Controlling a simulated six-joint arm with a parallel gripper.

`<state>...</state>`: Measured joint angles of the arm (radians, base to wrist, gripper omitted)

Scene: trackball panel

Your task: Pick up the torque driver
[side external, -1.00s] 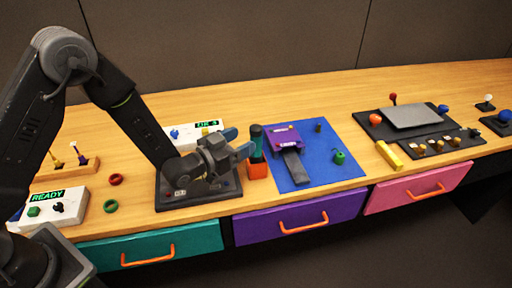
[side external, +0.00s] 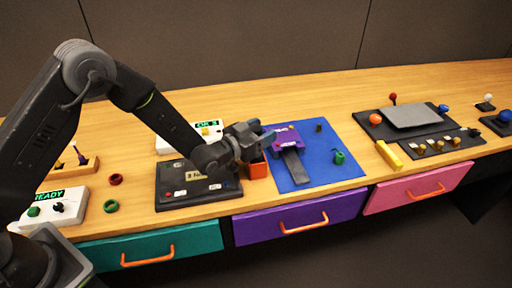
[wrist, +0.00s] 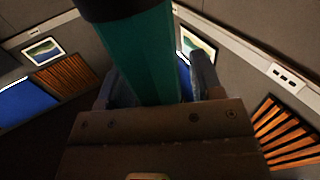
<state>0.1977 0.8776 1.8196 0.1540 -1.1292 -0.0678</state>
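The torque driver (wrist: 148,60), with a teal handle and a dark cap, rises between the fingers in the wrist view. A gap shows between the handle and the right finger, so my gripper (wrist: 165,85) looks open around it; contact on the left side is unclear. In the side view my gripper (side external: 262,138) is at the driver's height, just above the orange holder (side external: 257,170). The gripper hides most of the driver there, and the driver's lower end is hidden.
A blue mat (side external: 325,170) with a purple device (side external: 284,140) lies just right of the holder. A dark trackball panel (side external: 185,192) lies to the left under my wrist. A white box (side external: 172,140) with a green display stands behind it. Drawers line the bench front.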

